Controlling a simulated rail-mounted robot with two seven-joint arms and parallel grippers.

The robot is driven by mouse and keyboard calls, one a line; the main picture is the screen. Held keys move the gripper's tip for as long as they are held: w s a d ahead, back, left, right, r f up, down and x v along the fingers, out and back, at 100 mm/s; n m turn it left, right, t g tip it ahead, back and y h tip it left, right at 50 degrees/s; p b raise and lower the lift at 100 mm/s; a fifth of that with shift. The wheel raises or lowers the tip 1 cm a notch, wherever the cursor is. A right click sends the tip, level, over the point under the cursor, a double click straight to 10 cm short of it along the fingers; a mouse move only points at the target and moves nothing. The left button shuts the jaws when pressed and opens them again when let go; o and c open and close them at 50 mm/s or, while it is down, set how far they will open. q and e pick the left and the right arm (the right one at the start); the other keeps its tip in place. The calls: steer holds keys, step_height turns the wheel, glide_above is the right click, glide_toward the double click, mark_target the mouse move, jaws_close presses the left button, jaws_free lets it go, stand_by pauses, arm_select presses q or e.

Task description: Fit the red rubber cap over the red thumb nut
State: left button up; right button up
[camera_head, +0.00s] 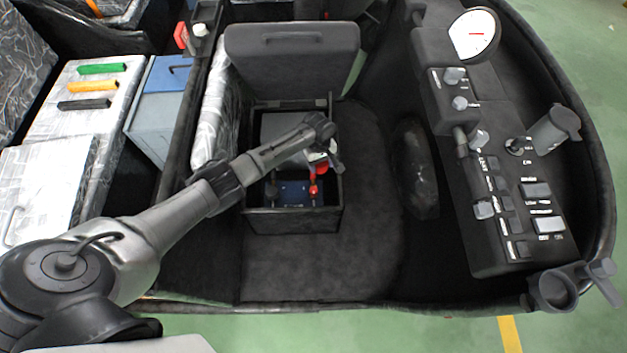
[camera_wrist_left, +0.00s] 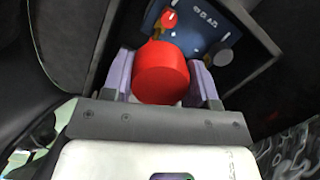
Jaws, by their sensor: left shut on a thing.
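The red rubber cap (camera_wrist_left: 162,72) is a short, wide cylinder between the two purple-grey fingers of my left gripper (camera_wrist_left: 163,80). My left gripper (camera_head: 322,165) is shut on the cap and hangs over the open black box, where the red cap also shows in the head view (camera_head: 321,168). The red thumb nut (camera_wrist_left: 169,18) stands on a blue unit (camera_wrist_left: 203,30) beyond the cap, apart from it. In the head view the nut (camera_head: 313,190) is just below the gripper, and the cap is above it. My right gripper is in neither view.
The black box (camera_head: 292,221) has walls around the blue unit, and its lid (camera_head: 292,55) stands raised behind. A grey knob (camera_wrist_left: 223,57) sits near the nut on the unit. A control console (camera_head: 490,190) is at the right. The floor right of the box is clear.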

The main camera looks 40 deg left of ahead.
arm_select(q)
steer(key=b, duration=0.2)
glide_above(314, 190)
step_height(314, 190, down, 6)
steer(key=shift+n, duration=0.3)
step_height(314, 190, down, 8)
steer(key=b, duration=0.9)
steer(key=shift+a+f, duration=0.1)
steer(key=shift+f, duration=0.05)
steer(key=shift+p, duration=0.7)
stand_by(0.9)
steer(key=shift+f+b, duration=1.4)
steer(key=shift+f, duration=0.75)
stand_by(0.5)
steer(key=o, duration=1)
steer(key=r+p, duration=0.2)
steer(key=r, duration=0.2)
steer(key=a+r+p, duration=0.1)
steer(key=r+p, duration=0.1)
steer(key=r, duration=0.3)
steer(key=w+r+p, duration=0.1)
steer(key=r+p, duration=0.1)
steer(key=r, duration=0.2)
steer(key=shift+a+r, duration=0.35)
